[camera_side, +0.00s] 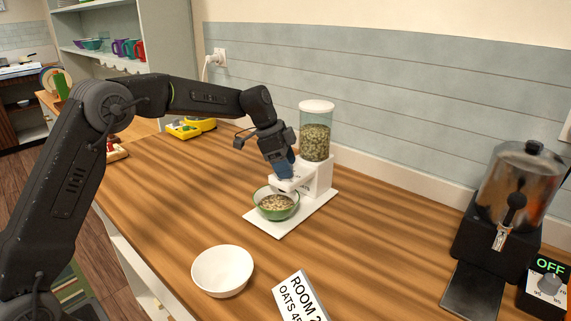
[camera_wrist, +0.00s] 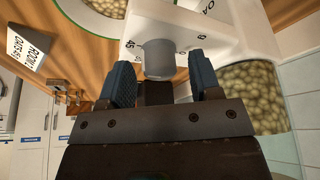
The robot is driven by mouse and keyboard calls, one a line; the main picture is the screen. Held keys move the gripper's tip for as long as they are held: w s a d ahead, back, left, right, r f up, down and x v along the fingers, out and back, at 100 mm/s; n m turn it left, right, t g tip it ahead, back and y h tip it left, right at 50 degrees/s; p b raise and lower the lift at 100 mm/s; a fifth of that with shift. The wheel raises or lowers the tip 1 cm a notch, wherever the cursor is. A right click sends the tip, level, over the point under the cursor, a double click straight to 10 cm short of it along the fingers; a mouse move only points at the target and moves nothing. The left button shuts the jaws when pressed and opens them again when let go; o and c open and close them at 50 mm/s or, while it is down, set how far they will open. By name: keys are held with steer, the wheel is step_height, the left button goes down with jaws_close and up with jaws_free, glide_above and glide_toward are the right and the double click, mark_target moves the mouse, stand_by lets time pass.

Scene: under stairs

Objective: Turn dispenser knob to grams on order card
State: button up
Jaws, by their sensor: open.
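The dispenser stands on the wooden counter, with a clear jar of oats (camera_side: 316,140) above a white body (camera_side: 318,178). Its grey round knob (camera_wrist: 158,62) shows in the wrist view, with printed numbers around it, one seeming to read 45. My gripper (camera_side: 284,172) is at the dispenser's front. In the wrist view its blue fingers (camera_wrist: 161,75) are open, one on each side of the knob; I cannot tell whether they touch it. The order card (camera_side: 298,296) reads "ROOM 2" and "OATS 4", then is cut off; it also shows upside down in the wrist view (camera_wrist: 30,48).
A green bowl (camera_side: 268,192) holding oats sits on the dispenser's white base (camera_side: 284,229). An empty white bowl (camera_side: 222,271) stands nearer the camera. A metal-topped dark machine (camera_side: 516,190) and a box marked OFF (camera_side: 547,284) are at right. Counter between is clear.

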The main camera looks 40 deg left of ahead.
steer(key=v, duration=1.3)
steer(key=shift+a+r, duration=0.2)
steer(key=shift+r, duration=0.15)
steer(key=shift+s, duration=0.1)
steer(key=s+d+r+n+t+y, duration=0.1)
steer(key=s+d+n, duration=0.2)
steer(key=s, duration=0.5)
steer(key=s+d+r+n+y, duration=0.1)
steer(key=s+d+n, duration=0.2)
steer(key=s, duration=0.5)
steer(key=s+f+n+t, duration=0.1)
steer(key=s+f, duration=0.3)
steer(key=s, duration=0.4)
steer(key=s+d+f+n+t+y, duration=0.1)
steer(key=s+f+n, duration=0.3)
steer(key=s, duration=0.5)
steer(key=shift+d+f+y, duration=0.25)
steer(key=shift+f+y, duration=0.05)
steer(key=shift+f, duration=0.35)
